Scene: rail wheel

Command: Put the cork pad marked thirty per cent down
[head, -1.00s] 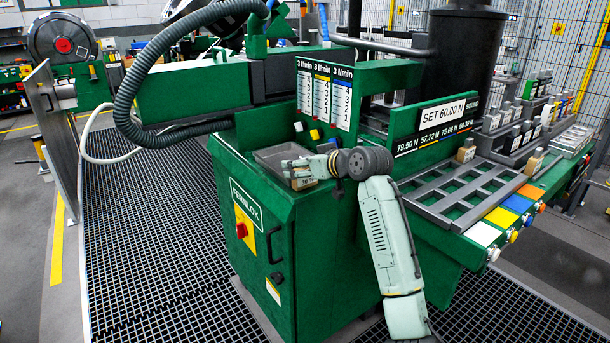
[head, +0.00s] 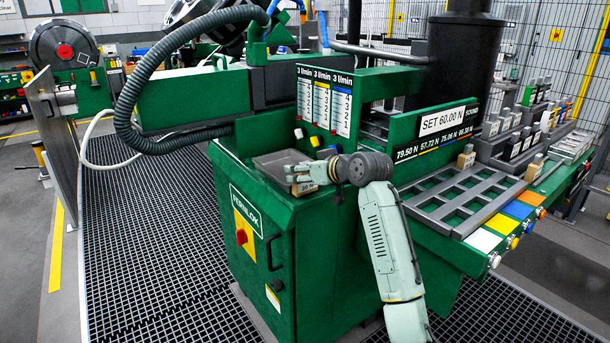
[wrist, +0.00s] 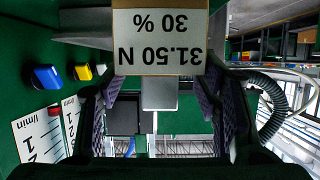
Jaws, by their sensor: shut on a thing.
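The cork pad (wrist: 160,50) carries a pale label reading "31.50 N" and "30 %", upside down in the wrist view. My gripper (wrist: 158,85) is shut on it, with dark ribbed fingers to either side. In the head view the pad (head: 305,189) shows as a small tan block under my gripper (head: 306,177). It is over the right front part of a shallow grey tray (head: 270,165) on the green cabinet. I cannot tell whether the pad touches the tray.
A grey slotted rack (head: 455,205) lies to the right, with a small block (head: 466,157) at its back edge. Coloured knobs (head: 315,141) and flow gauges (head: 323,100) stand behind the tray.

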